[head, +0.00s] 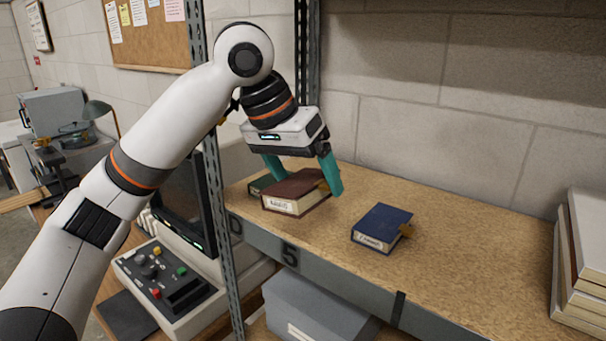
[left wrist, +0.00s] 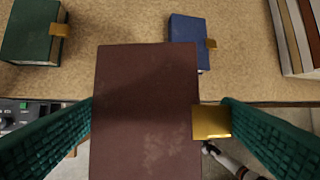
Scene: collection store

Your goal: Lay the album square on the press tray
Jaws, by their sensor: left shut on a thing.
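A maroon album (head: 297,188) with a white spine label and a gold clasp is between the fingers of my left gripper (head: 304,176). In the left wrist view the maroon album (left wrist: 145,110) fills the middle. The left gripper (left wrist: 160,112) is shut on it, one finger at its left edge and the other at the gold clasp (left wrist: 211,122). The album appears held above the shelf's front edge, cover facing the wrist camera. I cannot make out a press tray in either view.
A blue book (head: 382,228) lies on the tan shelf (head: 450,255); a green book (left wrist: 32,32) lies left of it. A metal upright (head: 215,200) and a button console (head: 165,285) are at the left. A grey box (head: 315,310) sits below.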

